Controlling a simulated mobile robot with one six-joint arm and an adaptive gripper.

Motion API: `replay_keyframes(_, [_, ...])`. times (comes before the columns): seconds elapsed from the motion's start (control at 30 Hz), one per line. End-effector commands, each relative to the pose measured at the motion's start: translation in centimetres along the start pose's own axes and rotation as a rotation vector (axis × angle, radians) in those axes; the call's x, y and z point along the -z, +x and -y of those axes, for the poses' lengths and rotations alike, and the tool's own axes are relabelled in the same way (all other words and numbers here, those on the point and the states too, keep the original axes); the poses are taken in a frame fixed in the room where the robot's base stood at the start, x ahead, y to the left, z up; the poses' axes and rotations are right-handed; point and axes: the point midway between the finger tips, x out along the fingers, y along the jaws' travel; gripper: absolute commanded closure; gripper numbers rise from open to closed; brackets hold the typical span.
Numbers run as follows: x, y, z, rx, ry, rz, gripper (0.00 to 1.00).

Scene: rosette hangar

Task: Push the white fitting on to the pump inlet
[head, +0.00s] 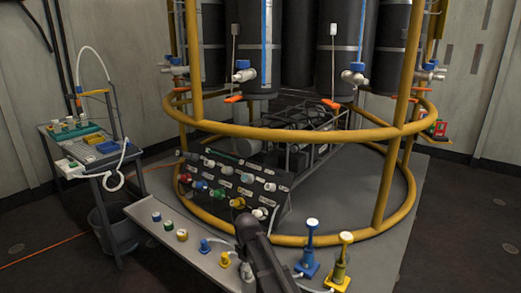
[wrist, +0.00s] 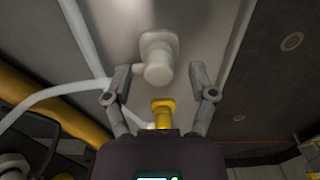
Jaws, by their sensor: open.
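A white fitting (wrist: 158,72), a short round stub on a squarish base, shows in the wrist view on a pale grey surface. My gripper (wrist: 160,76) is open, with one finger on each side of the stub in the picture; I cannot tell whether they touch it. A yellow fitting (wrist: 163,113) shows nearer the palm. In the head view a white piece (head: 246,270) sits on the low shelf beside my dark arm, which hides part of it. A blue hand pump (head: 309,255) and a yellow one (head: 341,265) stand to the right. I cannot make out which opening is the pump inlet.
A blue fitting (head: 204,246) and a yellow fitting (head: 226,259) sit along the shelf (head: 180,250). A sloped panel of coloured connectors (head: 235,185) and a yellow ring rail (head: 300,240) rise behind. A cart (head: 90,158) stands left. White hoses cross the wrist view.

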Motion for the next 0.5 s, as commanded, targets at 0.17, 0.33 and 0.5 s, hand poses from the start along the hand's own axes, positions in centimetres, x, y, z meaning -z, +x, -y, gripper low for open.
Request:
replay_keyframes(0.17, [0.0, 1.5, 0.0, 0.000, 0.000, 0.000, 0.27])
replay_keyframes(0.33, [0.0, 2.0, 0.0, 0.000, 0.000, 0.000, 0.27])
replay_keyframes(0.5, [0.0, 2.1, 0.0, 0.000, 0.000, 0.000, 0.27])
